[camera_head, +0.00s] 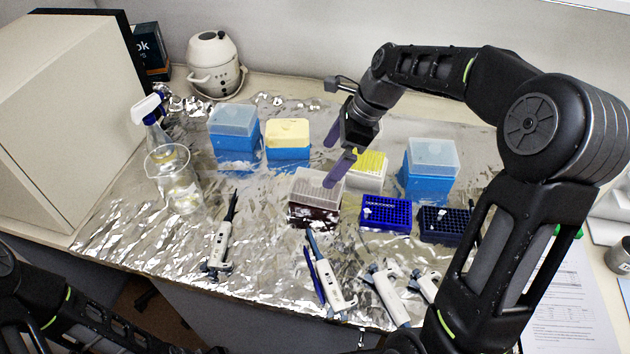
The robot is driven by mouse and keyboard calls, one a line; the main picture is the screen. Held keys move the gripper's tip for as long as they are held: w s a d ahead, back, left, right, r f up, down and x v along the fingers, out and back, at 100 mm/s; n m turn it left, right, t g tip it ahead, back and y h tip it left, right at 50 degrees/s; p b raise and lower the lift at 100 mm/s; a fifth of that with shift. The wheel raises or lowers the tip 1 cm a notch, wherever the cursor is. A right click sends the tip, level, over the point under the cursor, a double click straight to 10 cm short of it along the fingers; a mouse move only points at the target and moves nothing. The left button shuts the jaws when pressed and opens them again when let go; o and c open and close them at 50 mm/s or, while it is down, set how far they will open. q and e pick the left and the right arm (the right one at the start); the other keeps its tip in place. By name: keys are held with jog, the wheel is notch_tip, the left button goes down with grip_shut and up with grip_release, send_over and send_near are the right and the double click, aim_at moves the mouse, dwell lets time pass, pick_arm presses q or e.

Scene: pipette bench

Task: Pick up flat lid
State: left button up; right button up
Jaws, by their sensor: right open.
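A flat, clear greyish lid (316,186) covers a low dark-red rack (313,214) near the middle of the foil-covered bench. My right gripper (335,158) is open, with purple fingers pointing down. One fingertip shows over the far right part of the lid, and the other is farther back. Nothing shows between the fingers. I cannot tell whether the near finger touches the lid. My left arm shows at the bottom left, but its gripper is out of view.
Blue boxes with clear lids (234,121) (432,154) and a yellow-topped box (288,133) stand behind. A yellow rack (371,166) and blue rack (386,213) stand close to the lidded rack. Several pipettes lie in front. A beaker (174,184) and spray bottle (148,113) stand left.

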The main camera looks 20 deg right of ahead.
aim_at(317, 179)
jog(key=shift+b+x, duration=0.5)
jog(key=shift+x, duration=0.85)
jog(key=b+x, duration=0.5)
jog(key=shift+s+f, duration=0.1)
jog(key=shift+f, duration=0.05)
jog(key=shift+a, duration=0.1)
jog(key=shift+c, duration=0.3)
jog(key=c, duration=1.3)
notch_tip(317, 179, up, 7)
jog(key=p, duration=0.6)
jog(key=shift+f, duration=0.2)
jog(key=shift+r, duration=1.8)
